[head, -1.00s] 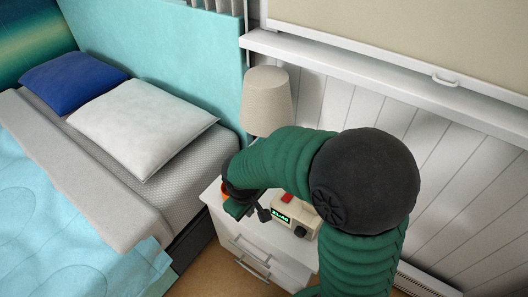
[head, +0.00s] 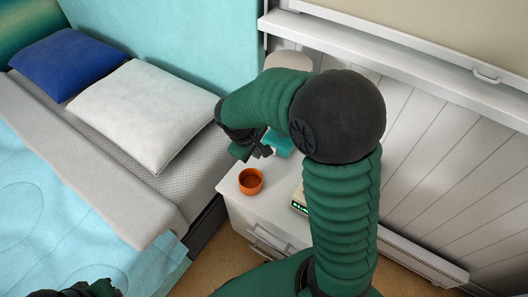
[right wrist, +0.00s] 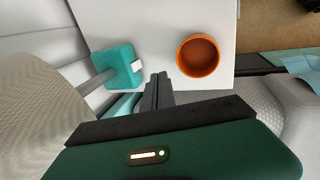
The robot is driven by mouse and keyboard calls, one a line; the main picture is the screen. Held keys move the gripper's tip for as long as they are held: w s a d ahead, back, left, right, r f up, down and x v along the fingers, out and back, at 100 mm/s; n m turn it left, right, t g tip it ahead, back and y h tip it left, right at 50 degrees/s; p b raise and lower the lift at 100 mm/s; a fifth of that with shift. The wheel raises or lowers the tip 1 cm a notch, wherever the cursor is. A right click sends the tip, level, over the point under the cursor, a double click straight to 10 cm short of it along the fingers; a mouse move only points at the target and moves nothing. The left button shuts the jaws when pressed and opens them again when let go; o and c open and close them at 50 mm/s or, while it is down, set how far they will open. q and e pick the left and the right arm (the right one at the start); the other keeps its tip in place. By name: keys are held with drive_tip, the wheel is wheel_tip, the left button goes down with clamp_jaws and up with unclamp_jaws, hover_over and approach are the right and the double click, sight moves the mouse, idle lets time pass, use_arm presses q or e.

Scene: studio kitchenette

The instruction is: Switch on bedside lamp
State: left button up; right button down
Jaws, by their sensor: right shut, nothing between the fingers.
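The bedside lamp stands on the white nightstand (head: 237,200). My right arm hides most of it in the head view; the top of its pale shade (head: 290,62) and part of its teal base (head: 279,144) show. In the right wrist view the teal base (right wrist: 112,66) carries a small white switch (right wrist: 137,66), and the woven shade (right wrist: 45,115) is at the left. My right gripper (head: 262,150) is shut and empty, beside the lamp base; its fingertips (right wrist: 157,88) appear close to the switch, apart from it. My left gripper (head: 95,288) shows only partly at the bottom edge.
An orange cup (head: 250,182) stands on the nightstand near the gripper. A clock (head: 299,206) is partly hidden behind my right arm. The bed with a white pillow (head: 150,112) is on the left, and a white panelled wall (head: 440,160) is on the right.

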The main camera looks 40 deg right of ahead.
drive_tip(key=b, duration=0.4)
approach(271, 157)
drive_tip(key=f, duration=0.1)
drive_tip(key=a+f, duration=0.1)
drive_tip(key=f, duration=0.1)
drive_tip(key=s+a+f, duration=0.1)
drive_tip(key=f, duration=0.1)
drive_tip(key=shift+a, duration=0.25)
drive_tip(key=d, duration=0.1)
drive_tip(key=d+b, duration=0.1)
drive_tip(key=w+d, duration=0.1)
drive_tip(key=shift+d+f, duration=0.15)
drive_tip(key=shift+f, duration=0.2)
drive_tip(key=shift+w+d, duration=0.15)
drive_tip(key=shift+d, duration=0.25)
drive_tip(key=shift+d+r+p, duration=0.1)
drive_tip(key=shift+r+p, duration=0.1)
drive_tip(key=shift+p, duration=0.1)
drive_tip(key=shift+w+d+f, duration=0.1)
drive_tip(key=shift+f, duration=0.15)
drive_tip(key=shift+r, duration=0.15)
